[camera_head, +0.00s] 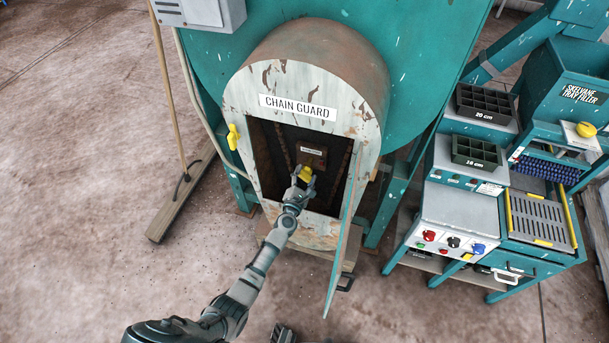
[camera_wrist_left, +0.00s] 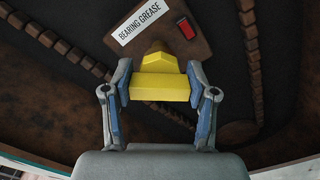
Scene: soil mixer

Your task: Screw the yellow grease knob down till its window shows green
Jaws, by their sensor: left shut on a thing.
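The yellow grease knob (camera_wrist_left: 160,86) sits below a plate labelled "BEARING GREASE" (camera_wrist_left: 140,22), inside the chain guard opening. It also shows in the head view (camera_head: 305,173). My left gripper (camera_wrist_left: 160,92) is shut on the knob, one blue-padded finger on each side. It also shows in the head view (camera_head: 302,181), reaching into the opening. The small window (camera_wrist_left: 186,27) beside the label shows red.
The chain guard (camera_head: 245,95) frames the opening, with its door (camera_head: 345,235) swung open at the right. Chains (camera_wrist_left: 248,50) run along both sides inside. The tray filler (camera_head: 460,215) stands at the right.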

